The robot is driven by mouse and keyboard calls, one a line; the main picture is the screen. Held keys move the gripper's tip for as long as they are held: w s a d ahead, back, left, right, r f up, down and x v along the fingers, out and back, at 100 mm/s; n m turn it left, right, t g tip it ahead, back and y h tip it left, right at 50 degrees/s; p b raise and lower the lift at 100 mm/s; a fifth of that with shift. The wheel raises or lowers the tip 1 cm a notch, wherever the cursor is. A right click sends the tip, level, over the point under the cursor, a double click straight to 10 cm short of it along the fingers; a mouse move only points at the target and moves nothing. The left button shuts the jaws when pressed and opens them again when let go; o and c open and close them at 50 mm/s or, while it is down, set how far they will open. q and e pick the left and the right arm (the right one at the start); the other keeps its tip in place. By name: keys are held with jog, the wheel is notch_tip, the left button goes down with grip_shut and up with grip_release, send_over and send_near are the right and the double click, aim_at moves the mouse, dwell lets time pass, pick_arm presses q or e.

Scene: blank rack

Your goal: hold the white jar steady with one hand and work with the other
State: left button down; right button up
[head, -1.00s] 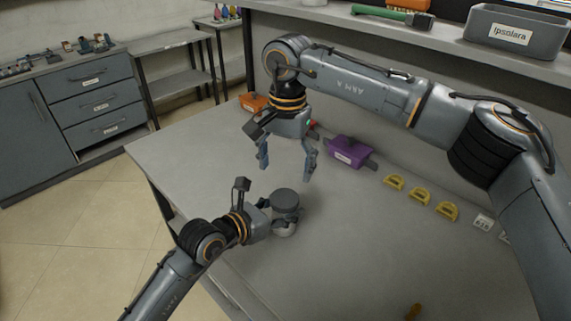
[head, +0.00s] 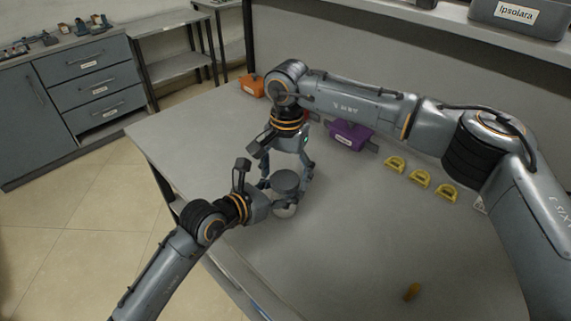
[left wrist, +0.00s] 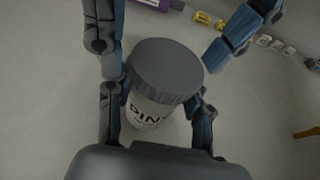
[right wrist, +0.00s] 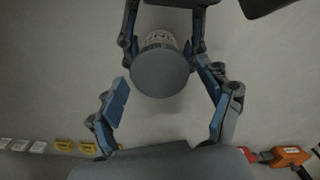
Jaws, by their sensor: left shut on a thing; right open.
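The white jar (head: 284,210) with a dark grey lid (head: 287,181) stands upright near the front left part of the table. My left gripper (head: 272,196) is shut on the jar's body from the side; the left wrist view shows its fingers on both sides of the jar (left wrist: 147,114), partly covering the printed label. My right gripper (head: 286,170) is open above the jar. Its fingers are spread on either side of the lid, and the right wrist view shows gaps between them and the lid (right wrist: 160,72).
A purple case (head: 350,135) lies behind the jar, with several yellow pieces (head: 420,178) to its right. An orange item (head: 252,86) sits at the back left edge. The table's middle is clear.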

jog(key=c, duration=1.2)
pick_arm(q)
jog(key=shift+r, duration=0.1)
pick_arm(e)
jog(key=m, duration=0.6)
jog(key=o, duration=1.3)
jog(key=shift+r, duration=2.25)
